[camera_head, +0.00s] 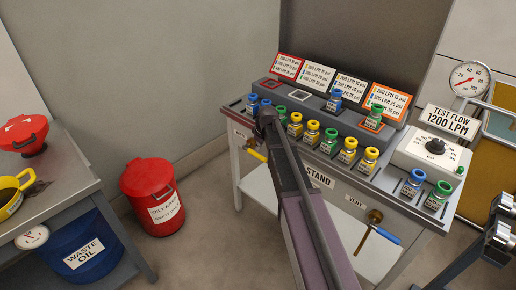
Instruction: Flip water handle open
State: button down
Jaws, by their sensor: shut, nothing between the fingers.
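Two lever handles show on the front of the test stand (318,178). A yellow handle (256,155) juts out at the left end of the front, partly beside my arm. A blue handle (385,236) on a brass valve sits lower right under a "VENT" label and slants down. I cannot read a label saying water on either. My gripper (266,113) is shut and empty, small and dark, at the stand's left top edge, above the yellow handle. My arm hides part of the stand's front.
Several blue, green and yellow bottles (312,131) stand along the stand top. A control box (428,153) and a gauge (469,78) are at right. A red bin (152,195) stands on the floor at left, near a bench with a blue waste oil drum (88,245).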

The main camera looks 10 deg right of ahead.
aim_at(258, 156)
jog(key=shift+w+d+f+b, duration=0.1)
jog(key=shift+d+f+b, duration=0.05)
jog(key=shift+f+b, duration=0.7)
jog(key=shift+w+d+f+b, duration=0.1)
jog(key=shift+d+f+b, duration=0.05)
jog(key=shift+f+b, duration=0.65)
jog(key=shift+f, duration=0.15)
jog(key=shift+a, duration=0.45)
jog(key=shift+d, duration=0.35)
jog(key=shift+f, duration=0.1)
jog(key=shift+a, duration=0.1)
